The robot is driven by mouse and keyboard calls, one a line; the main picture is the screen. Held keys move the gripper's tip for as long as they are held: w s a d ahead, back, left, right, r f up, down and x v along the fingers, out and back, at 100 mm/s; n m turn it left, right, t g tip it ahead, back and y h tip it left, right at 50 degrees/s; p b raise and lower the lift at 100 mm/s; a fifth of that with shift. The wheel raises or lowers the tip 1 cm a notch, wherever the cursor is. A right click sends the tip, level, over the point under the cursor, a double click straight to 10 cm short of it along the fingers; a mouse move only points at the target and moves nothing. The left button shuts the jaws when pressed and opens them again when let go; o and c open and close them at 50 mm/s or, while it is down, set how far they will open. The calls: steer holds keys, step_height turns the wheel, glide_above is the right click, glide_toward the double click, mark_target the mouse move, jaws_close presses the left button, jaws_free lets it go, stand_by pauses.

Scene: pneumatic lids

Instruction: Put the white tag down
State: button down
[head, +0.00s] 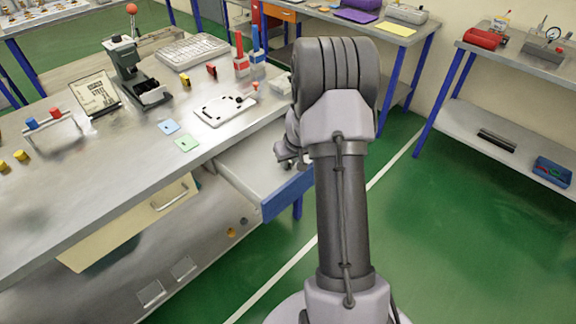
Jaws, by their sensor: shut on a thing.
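My gripper (287,160) shows only in part at the left side of my arm, over the open drawer (287,193) at the bench's right end. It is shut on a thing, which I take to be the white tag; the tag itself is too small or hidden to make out. A blue tag (169,127) and a green tag (187,143) lie flat on the metal bench (110,175), left of my gripper.
A white plate (222,110) lies near the bench's right edge. A grey device (130,70), a sign (95,93), a keyboard-like tray (193,51) and red-and-blue cylinders (257,45) stand around it. The bench front left of the tags is mostly clear.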

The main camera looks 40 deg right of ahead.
steer(key=shift+r, duration=0.1)
steer(key=c, duration=1.4)
jaws_free()
steer(key=shift+o, duration=0.2)
